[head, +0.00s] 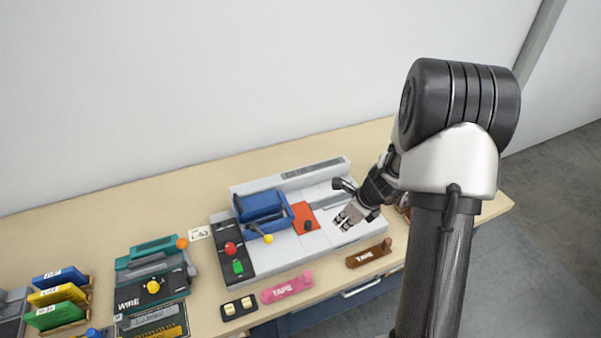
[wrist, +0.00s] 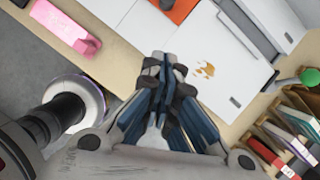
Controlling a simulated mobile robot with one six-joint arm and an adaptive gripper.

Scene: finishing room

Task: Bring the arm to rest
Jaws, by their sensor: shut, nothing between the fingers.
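My arm reaches over the right part of the bench in the head view, bent at a large dark joint. My gripper (head: 346,222) is above the right part of a light grey machine (head: 318,242), pointing down and left. In the wrist view my gripper (wrist: 163,62) is shut with its fingers together and nothing between them. The machine's pale top (wrist: 215,65) lies beyond the fingertips, with a small orange mark on it. I cannot tell the exact gap between the fingers and the machine.
The machine has a blue part (head: 262,208), a red-orange plate (head: 303,219) and a dark button panel (head: 232,252). A pink tape holder (head: 287,288) and a brown one (head: 369,253) lie in front. A teal wire machine (head: 152,285) stands left. Upright books (wrist: 285,140) show at right in the wrist view.

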